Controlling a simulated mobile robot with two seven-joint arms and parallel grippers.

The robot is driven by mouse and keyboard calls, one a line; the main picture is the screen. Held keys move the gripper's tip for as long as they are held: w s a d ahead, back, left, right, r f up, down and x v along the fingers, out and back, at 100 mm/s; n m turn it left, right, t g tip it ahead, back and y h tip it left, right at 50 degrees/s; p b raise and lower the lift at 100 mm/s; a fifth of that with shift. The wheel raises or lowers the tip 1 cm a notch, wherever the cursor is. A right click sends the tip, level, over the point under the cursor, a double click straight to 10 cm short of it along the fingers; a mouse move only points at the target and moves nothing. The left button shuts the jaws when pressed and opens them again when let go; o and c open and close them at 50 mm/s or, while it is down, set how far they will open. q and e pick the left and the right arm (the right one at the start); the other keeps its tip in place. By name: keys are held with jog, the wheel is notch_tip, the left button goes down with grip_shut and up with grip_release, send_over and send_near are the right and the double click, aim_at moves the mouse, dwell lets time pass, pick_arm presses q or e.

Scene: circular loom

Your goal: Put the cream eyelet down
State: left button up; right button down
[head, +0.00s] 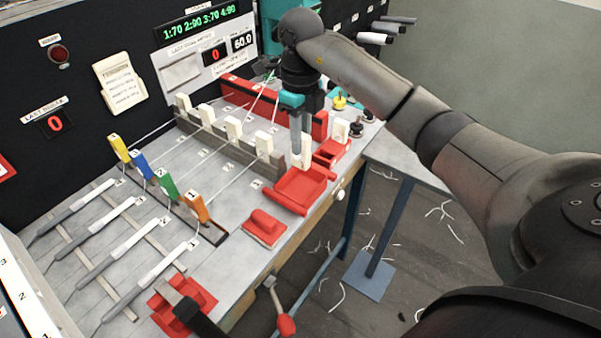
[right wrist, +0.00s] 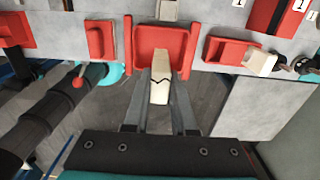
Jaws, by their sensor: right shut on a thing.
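My right gripper (head: 299,150) points down at the front of the bench and is shut on a cream eyelet (head: 305,158). In the right wrist view the held cream eyelet (right wrist: 160,85) sits between the two fingertips, in front of the red tray (right wrist: 161,42). In the head view the eyelet's lower end shows at the back edge of that red tray (head: 297,192). I cannot tell whether it touches the tray. My left gripper does not show in either view.
Several cream blocks (head: 234,128) stand along a grey rail with threads running to them. A red pad (head: 264,227) lies left of the tray. A small red box (head: 331,152) and a cream block (head: 341,131) stand to its right. The bench front edge is close.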

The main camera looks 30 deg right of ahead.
notch_tip(320, 180, down, 9)
jog(key=shift+r, duration=0.1)
dwell(0.3)
jog(key=c, duration=0.7)
grip_release()
jog(key=shift+f, duration=0.2)
jog(key=shift+c, duration=0.2)
notch_tip(320, 180, up, 12)
jog(key=shift+r, duration=0.2)
